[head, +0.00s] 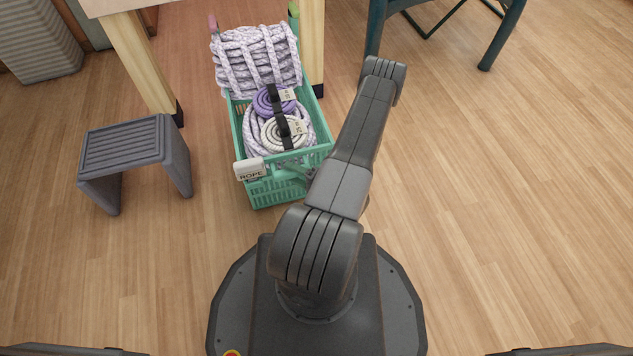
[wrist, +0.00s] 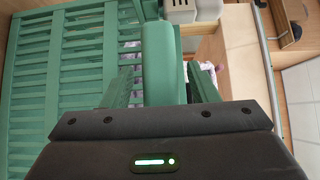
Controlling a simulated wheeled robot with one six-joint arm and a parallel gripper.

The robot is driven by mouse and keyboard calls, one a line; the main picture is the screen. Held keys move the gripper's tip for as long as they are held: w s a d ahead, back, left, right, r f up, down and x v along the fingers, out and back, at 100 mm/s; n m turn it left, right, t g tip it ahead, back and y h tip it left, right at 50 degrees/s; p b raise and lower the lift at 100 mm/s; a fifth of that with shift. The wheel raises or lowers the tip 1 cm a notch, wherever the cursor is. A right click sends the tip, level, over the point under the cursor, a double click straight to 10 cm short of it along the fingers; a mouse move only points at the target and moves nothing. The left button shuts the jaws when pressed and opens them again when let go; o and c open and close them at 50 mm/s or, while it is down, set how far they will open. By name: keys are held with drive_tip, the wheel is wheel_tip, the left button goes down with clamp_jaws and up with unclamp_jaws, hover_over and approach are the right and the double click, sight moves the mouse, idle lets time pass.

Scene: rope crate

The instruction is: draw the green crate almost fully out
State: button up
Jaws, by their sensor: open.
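The green crate (head: 275,192) stands on the floor in front of me, long side running away from me, its near end clear of the wooden table. It holds a coiled purple rope (head: 265,100), a coiled white rope (head: 280,133) and a pile of pale lilac rope (head: 257,60) at the back. A white tag reading ROPE (head: 251,170) hangs at its near left corner. In the wrist view, my gripper (wrist: 162,80) is open, its fingers on either side of a green bar (wrist: 165,65) at the slatted crate wall (wrist: 75,60). My arm hides the fingertips in the head view.
A grey ribbed stool (head: 125,147) stands left of the crate. Wooden table legs (head: 145,62) rise on both sides of the crate's far part. Dark green chair legs (head: 500,35) stand at the back right. The floor at right is clear.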

drive_tip(key=p+v, duration=0.2)
drive_tip(key=v, duration=1.1)
drive_tip(key=shift+p, duration=0.35)
drive_tip(key=shift+b+x, duration=1.4)
drive_tip(key=shift+x, duration=5.15)
